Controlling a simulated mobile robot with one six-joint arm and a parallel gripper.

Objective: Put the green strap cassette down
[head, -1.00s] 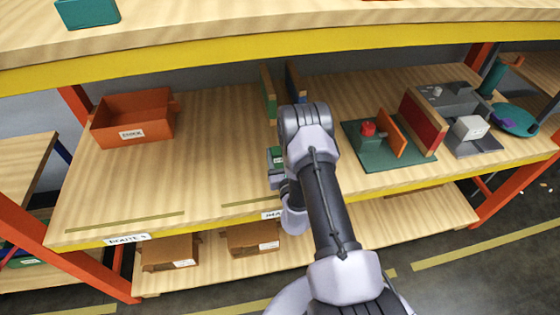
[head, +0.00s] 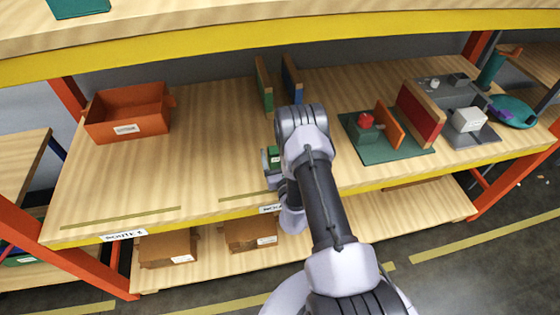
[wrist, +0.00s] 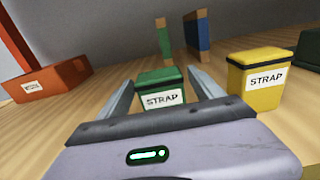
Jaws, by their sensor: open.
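The green strap cassette (wrist: 161,90) stands upright on the wooden shelf, its white STRAP label facing the wrist camera. My gripper (wrist: 161,84) is open, with one finger on each side of the cassette and a visible gap at least on the right. In the head view a small part of the green cassette (head: 274,153) shows beside my gripper (head: 270,163); my arm hides the rest. A yellow strap cassette (wrist: 257,80) stands to the right of the green one in the wrist view.
An orange bin (head: 128,115) stands at the shelf's left. Green (head: 264,85) and blue (head: 291,82) upright dividers stand behind the cassette. A green base with a red knob (head: 366,121) is to the right. The shelf between bin and arm is clear.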

